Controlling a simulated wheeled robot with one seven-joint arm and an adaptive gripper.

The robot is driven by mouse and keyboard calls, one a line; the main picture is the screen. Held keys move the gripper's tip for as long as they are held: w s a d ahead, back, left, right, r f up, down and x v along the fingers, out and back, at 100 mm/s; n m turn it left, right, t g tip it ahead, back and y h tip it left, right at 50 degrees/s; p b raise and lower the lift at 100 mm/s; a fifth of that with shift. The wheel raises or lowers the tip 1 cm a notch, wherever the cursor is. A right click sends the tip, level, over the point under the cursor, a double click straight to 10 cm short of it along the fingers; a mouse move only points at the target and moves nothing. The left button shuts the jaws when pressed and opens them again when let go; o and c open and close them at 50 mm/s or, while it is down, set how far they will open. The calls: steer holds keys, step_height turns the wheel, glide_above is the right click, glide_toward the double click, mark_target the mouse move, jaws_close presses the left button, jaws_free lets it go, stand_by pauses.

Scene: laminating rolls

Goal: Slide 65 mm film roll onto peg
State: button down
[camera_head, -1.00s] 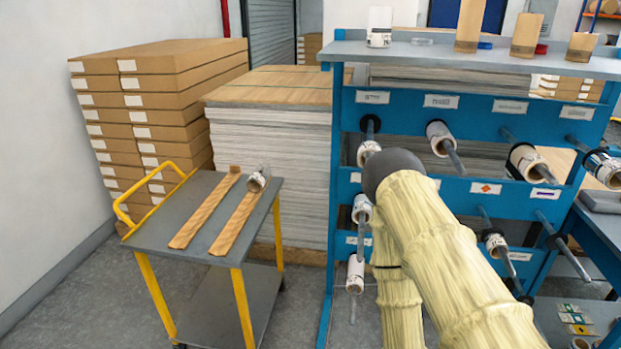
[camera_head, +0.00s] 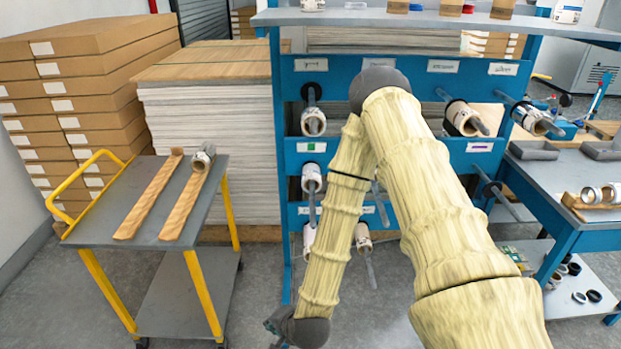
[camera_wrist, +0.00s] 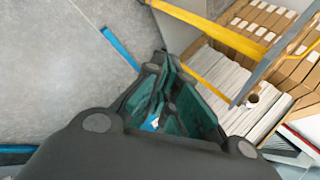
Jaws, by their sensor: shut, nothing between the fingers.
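A film roll (camera_head: 203,157) lies at the far end of the right wooden strip on the grey cart (camera_head: 138,224). Its width cannot be read. The blue rack (camera_head: 292,75) has several pegs. Rolls sit on the upper left peg (camera_head: 313,122), on upper right pegs (camera_head: 466,118) and on lower left pegs (camera_head: 312,178). One peg (camera_head: 498,200) at the right looks bare; my arm hides part of the rack. My gripper (camera_head: 285,332) hangs low at the bottom edge, in front of the rack and right of the cart. In the wrist view my gripper (camera_wrist: 170,112) is shut and empty.
Stacked cartons (camera_head: 75,95) and a sheet pile (camera_head: 215,150) stand behind the cart. A blue-framed table (camera_head: 570,195) with trays and rolls is at the right. Yellow cart rails (camera_head: 98,285) stand left of my gripper. Floor between cart and rack is clear.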

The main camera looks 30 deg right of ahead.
steer(key=w+d+r+m+t+h, duration=0.1)
steer(key=w+d+r+m+t, duration=0.25)
steer(key=w+r+m, duration=0.45)
steer(key=w+d+r+m+t+h+b, duration=0.15)
steer(key=w+d+r+m+h, duration=0.3)
steer(key=d+r+m, duration=0.65)
steer(key=w+d+r+m+t+h+b, duration=0.15)
steer(key=w+d+r+m+h, duration=0.3)
steer(key=d+r+m, duration=0.6)
steer(key=w+d+r+n+p, duration=0.1)
steer(key=w+d+p, duration=0.1)
steer(key=w, duration=0.3)
steer(key=w+d+r+n+p, duration=0.1)
steer(key=w+d+p, duration=0.2)
steer(key=w, duration=0.3)
steer(key=shift+w+r+h, duration=0.15)
steer(key=shift+h, duration=0.15)
steer(key=shift+n, duration=0.25)
steer(key=shift+b+x, duration=1.5)
steer(key=shift+x, duration=0.25)
